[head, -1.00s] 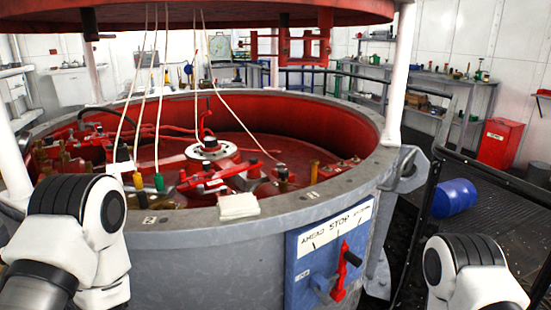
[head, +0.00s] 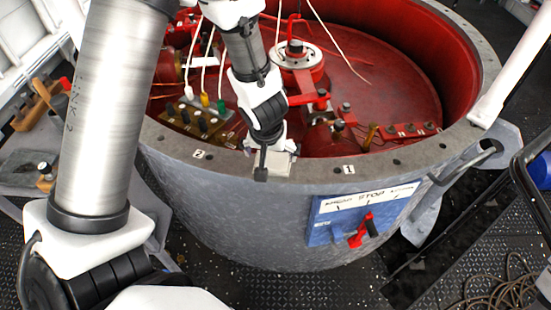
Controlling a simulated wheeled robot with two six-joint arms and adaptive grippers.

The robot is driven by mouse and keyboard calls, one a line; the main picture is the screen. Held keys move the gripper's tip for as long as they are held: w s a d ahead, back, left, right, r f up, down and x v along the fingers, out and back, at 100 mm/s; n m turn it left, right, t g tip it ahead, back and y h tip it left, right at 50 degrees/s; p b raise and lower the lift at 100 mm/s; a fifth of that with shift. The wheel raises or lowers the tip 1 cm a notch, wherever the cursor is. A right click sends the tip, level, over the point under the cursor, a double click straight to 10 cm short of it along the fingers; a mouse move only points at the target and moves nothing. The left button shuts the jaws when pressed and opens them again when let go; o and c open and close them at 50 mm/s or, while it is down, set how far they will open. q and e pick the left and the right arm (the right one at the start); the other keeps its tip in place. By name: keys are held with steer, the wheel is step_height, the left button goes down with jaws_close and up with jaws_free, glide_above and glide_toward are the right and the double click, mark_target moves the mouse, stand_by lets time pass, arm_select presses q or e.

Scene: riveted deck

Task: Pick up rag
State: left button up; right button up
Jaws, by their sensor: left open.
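The rag (head: 281,165) is a small pale folded cloth lying on the grey rim (head: 320,173) of the large round tub, between the markings 2 and 1. My left gripper (head: 269,160) reaches down to it from above, with its arm coming in from the left. Its jaws are open, and a dark finger stands at the rag's front left side. The gripper hides part of the rag, and I cannot tell whether the fingers touch it. My right gripper is not in view.
The tub's red interior holds a central hub (head: 296,57), fittings and hanging cables. A blue STOP panel (head: 325,233) with a red lever (head: 361,232) is on the tub's outer wall. A white post (head: 512,75) stands on the right of the rim.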

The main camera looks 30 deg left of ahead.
mark_target(274, 159)
arm_select(q)
steer(key=x, duration=0.3)
steer(key=shift+w+d, duration=0.2)
steer(key=shift+d, duration=0.05)
steer(key=shift+a, duration=0.1)
steer(key=shift+s+a, duration=0.1)
steer(key=shift+c, duration=0.7)
steer(key=shift+r, duration=0.1)
steer(key=c, duration=0.6)
steer(key=shift+c, duration=0.2)
step_height(274, 159, up, 18)
steer(key=p, duration=1.1)
steer(key=shift+p, duration=0.4)
